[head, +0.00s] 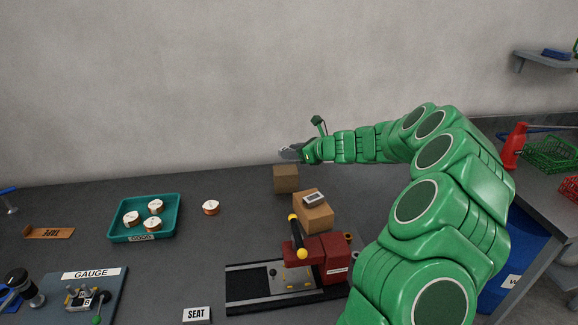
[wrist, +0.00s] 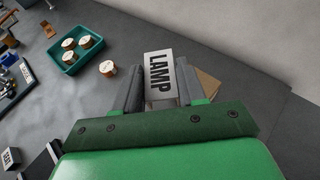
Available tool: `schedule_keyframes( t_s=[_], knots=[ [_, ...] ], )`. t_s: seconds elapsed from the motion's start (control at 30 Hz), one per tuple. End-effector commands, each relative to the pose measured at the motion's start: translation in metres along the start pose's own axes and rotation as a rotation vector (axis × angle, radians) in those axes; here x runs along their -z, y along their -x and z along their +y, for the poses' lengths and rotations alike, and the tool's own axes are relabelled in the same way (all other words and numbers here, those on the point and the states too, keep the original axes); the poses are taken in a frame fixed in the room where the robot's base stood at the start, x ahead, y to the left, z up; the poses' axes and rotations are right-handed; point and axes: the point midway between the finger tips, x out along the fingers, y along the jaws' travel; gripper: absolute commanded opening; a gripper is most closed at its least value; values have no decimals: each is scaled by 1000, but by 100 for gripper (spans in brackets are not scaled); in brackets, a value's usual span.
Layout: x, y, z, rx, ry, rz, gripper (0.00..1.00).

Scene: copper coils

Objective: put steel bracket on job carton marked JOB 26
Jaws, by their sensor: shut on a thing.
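I cannot tell whether the held block is the steel bracket. One brown carton (head: 286,185) stands below my gripper, with no readable mark. A second brown carton (head: 314,218) stands nearer, with a small grey object with a light top (head: 313,198) on it. JOB 26 is not legible on either carton.
A red and black fixture (head: 325,255) with a yellow-knobbed lever stands in front of the cartons. A teal tray (head: 176,225) holds copper coils; one loose coil (head: 211,208) lies beside it. A gauge plate (head: 112,300) is at left.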

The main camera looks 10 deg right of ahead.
Motion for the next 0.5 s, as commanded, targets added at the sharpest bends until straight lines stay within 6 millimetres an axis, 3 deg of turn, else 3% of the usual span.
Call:
schedule_keyframes(
  t_s=[0.27, 0.5],
  knots=[
    [6, -26, -22, 0, 0, 1, 10],
    [24, -48, -35, -2, -2, 3, 10]
  ],
)
